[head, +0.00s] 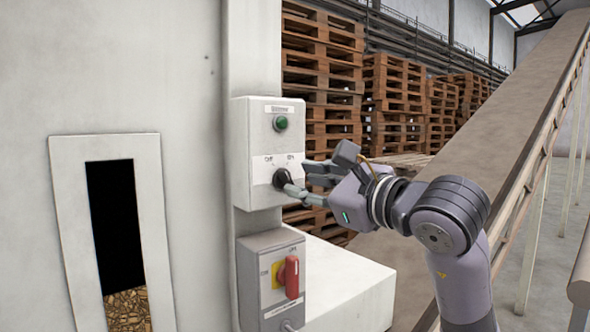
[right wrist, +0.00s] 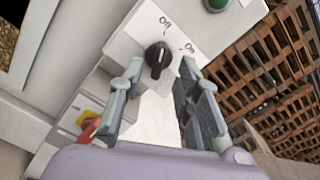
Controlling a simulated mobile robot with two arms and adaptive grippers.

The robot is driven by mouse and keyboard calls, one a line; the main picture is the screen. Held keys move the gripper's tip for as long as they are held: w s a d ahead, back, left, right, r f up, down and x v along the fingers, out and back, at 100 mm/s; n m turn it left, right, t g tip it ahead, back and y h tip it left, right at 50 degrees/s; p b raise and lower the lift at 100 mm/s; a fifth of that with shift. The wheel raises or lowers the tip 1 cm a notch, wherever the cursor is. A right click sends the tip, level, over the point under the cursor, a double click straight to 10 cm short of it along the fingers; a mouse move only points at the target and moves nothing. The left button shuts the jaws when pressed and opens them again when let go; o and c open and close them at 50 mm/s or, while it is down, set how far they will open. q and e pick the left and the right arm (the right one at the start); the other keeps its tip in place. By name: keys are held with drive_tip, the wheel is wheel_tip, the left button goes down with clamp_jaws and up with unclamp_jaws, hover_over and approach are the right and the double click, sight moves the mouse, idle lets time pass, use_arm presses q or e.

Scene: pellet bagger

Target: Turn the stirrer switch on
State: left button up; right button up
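The stirrer switch is a black rotary knob (head: 282,179) on the front of a light grey box (head: 252,150), below a green button. "Off" is printed to its left and "On" to its right. In the right wrist view the knob (right wrist: 158,59) shows a pale line that appears to point towards "Off". My right gripper (head: 298,184) is at the box, with its lower finger partly covering the knob in the head view. In the right wrist view its two fingers (right wrist: 161,78) are apart, with the knob ahead between their tips. Contact cannot be told. My left gripper is not in view.
A lower box with a red handle (head: 291,277) on a yellow plate stands just below. A white ledge (head: 345,285) juts out beside it. A wall window (head: 118,225) showing pellets is at left. Pallet stacks (head: 322,75) and a sloping conveyor (head: 490,130) are behind.

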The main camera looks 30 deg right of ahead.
sight(289, 179)
drive_tip(key=shift+w+a+p, duration=0.1)
drive_tip(key=shift+w+p, duration=0.25)
drive_tip(key=shift+w, duration=1.45)
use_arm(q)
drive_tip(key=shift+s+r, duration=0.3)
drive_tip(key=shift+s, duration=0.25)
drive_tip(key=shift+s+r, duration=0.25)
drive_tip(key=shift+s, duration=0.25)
use_arm(e)
drive_tip(key=shift+s, duration=0.1)
drive_tip(key=shift+c, duration=0.6)
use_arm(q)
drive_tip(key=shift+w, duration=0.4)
use_arm(e)
clamp_jaws()
